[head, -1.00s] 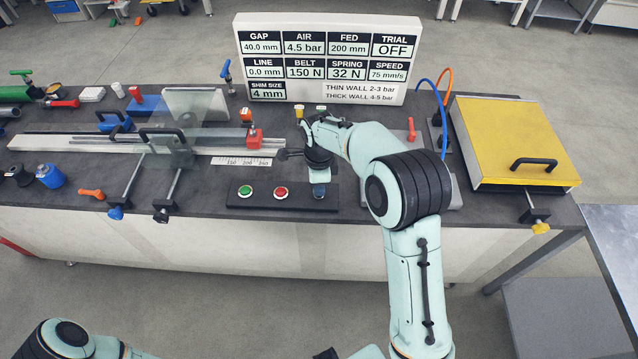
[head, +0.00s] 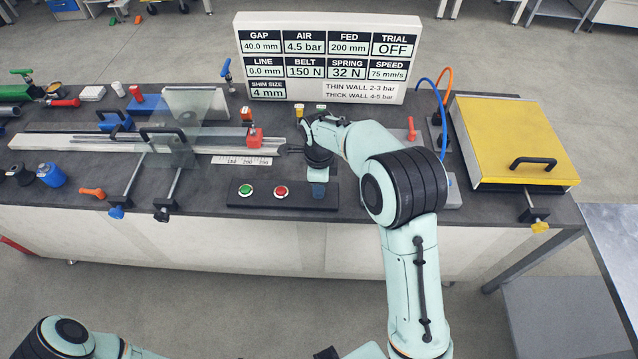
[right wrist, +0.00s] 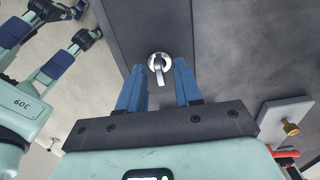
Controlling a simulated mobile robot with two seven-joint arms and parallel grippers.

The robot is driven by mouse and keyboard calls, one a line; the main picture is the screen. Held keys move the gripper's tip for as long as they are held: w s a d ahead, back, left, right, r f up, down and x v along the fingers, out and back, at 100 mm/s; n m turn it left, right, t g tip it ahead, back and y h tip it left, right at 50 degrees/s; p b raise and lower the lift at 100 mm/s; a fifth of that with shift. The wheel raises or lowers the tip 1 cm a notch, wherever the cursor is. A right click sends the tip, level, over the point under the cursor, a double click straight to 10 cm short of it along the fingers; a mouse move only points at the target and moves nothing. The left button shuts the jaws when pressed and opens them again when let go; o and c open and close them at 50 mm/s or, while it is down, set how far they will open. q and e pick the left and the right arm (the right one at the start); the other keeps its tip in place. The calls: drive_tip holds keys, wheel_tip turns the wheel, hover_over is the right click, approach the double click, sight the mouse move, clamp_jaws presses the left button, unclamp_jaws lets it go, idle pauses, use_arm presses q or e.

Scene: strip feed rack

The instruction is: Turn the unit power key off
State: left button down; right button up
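The power key (right wrist: 159,66) is a small silver key in a round silver lock, set in the dark control panel (right wrist: 151,25). In the right wrist view its bow points down toward my gripper. My right gripper (right wrist: 161,72) is open, with one blue finger on each side of the key and a gap to it on both sides. In the head view my right gripper (head: 319,190) is over the right end of the panel, and the key is hidden there. My left arm (head: 65,338) shows at the bottom left; its gripper cannot be made out.
A green button (head: 246,190) and a red button (head: 281,192) sit left of my right gripper on the same panel. The display board (head: 325,60) behind reads TRIAL OFF. A yellow-lidded box (head: 512,130) stands to the right. A clear guard (head: 168,145) stands left.

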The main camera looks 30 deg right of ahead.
drive_tip(key=shift+r, duration=0.15)
